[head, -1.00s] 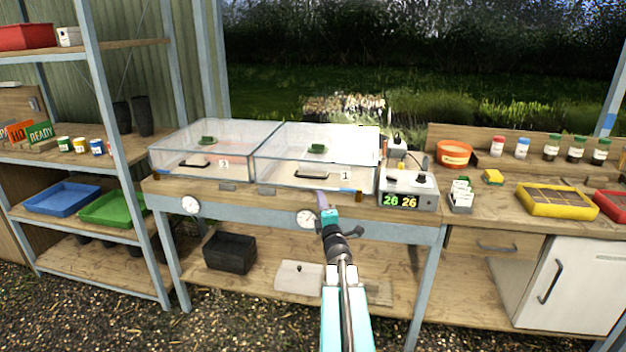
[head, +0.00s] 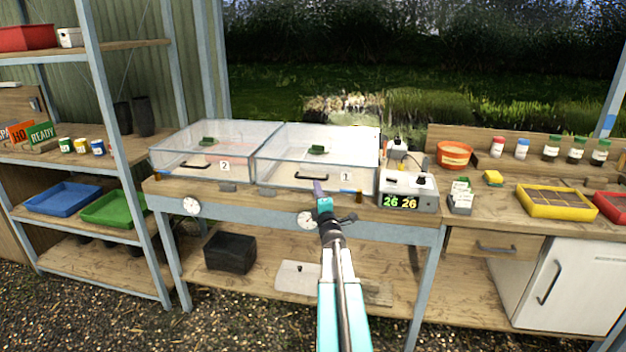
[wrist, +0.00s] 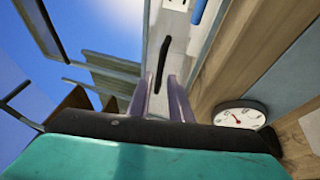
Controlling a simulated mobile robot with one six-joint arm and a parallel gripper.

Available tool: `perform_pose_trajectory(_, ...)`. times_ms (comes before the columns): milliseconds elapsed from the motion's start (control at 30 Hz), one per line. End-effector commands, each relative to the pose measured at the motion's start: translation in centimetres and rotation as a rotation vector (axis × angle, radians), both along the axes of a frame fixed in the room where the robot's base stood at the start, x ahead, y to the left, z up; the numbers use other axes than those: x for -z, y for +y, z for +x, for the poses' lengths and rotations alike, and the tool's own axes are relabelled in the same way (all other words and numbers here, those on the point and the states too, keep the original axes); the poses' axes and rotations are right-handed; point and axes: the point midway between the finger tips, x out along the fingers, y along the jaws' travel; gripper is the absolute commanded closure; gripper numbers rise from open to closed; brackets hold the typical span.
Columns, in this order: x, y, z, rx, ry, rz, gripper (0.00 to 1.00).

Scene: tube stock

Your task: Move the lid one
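Lid one is the clear box-shaped cover (head: 345,150) marked 1, on the right of two such covers on the bench. My gripper (head: 318,187) is just in front of and below that handle in the head view. In the wrist view, my gripper's two purple fingers (wrist: 164,98) stand apart with nothing between them. A dark handle bar (wrist: 162,64) shows beyond the fingertips, apart from them as far as I can tell.
The clear cover marked 2 (head: 205,150) stands directly left of lid one. A grey control box (head: 408,190) reading 26 26 stands close on the right. A round dial (head: 307,220) is on the bench's front edge; it also shows in the wrist view (wrist: 240,116).

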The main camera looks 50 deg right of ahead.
Motion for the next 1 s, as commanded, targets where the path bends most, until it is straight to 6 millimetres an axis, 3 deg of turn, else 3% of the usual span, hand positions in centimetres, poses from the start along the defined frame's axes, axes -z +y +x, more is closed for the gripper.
perform_pose_trajectory(600, -0.9, -3.2, 4.5, 0.000, 0.001, 0.001, 0.81)
perform_pose_trajectory(1000, -1.2, -4.2, 5.9, 0.000, 0.001, 0.001, 0.81)
